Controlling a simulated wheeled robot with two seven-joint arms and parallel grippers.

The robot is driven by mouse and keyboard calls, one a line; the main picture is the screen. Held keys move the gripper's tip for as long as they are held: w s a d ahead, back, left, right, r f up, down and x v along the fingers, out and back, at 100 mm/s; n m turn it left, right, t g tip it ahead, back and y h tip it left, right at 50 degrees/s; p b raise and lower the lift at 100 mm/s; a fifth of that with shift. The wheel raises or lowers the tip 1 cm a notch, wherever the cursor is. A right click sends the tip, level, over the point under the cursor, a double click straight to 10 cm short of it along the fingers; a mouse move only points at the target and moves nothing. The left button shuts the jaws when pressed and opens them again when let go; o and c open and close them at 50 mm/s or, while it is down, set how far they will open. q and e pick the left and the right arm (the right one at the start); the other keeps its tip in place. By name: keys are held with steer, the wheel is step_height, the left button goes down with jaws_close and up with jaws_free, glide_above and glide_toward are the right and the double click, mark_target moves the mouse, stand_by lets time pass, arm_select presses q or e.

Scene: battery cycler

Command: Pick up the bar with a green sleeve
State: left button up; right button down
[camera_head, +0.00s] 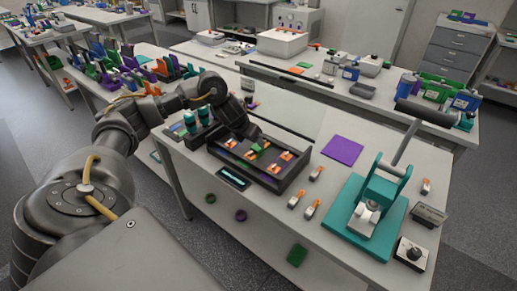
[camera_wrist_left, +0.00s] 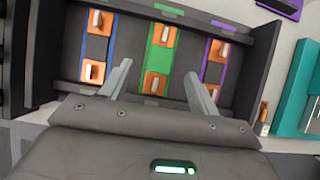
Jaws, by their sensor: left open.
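A black tray (camera_head: 217,151) on the near table has three lanes, edged blue (camera_wrist_left: 84,40), green (camera_wrist_left: 175,75) and purple (camera_wrist_left: 232,55), with orange clips in each. My right gripper is not in view.
A teal press (camera_head: 345,215) with a raised lever stands right of the tray. Teal cylinders (camera_head: 190,124) stand left of the tray. A small black box with a knob (camera_head: 411,254) sits at front right.

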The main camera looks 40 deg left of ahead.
mark_target(256, 148)
arm_select(q)
steer(key=shift+d+f, duration=0.1)
steer(key=shift+w+f+p, duration=0.1)
steer(key=shift+f+p, duration=0.25)
steer(key=p+x, duration=0.1)
steer(key=x, duration=0.2)
steer(key=shift+w+f, duration=0.1)
steer(key=shift+f, duration=0.25)
steer(key=shift+w+f, duration=0.1)
steer(key=shift+f, duration=0.15)
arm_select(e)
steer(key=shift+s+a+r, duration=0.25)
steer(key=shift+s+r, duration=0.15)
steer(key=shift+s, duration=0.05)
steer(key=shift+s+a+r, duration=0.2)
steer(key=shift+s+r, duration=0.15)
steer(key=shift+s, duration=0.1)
arm_select(q)
steer(key=shift+c, duration=0.4)
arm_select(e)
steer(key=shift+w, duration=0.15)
arm_select(q)
steer(key=c, duration=1.1)
steer(key=shift+o, duration=0.2)
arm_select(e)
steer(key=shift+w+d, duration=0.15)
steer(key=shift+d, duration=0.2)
arm_select(q)
steer(key=shift+r, duration=0.15)
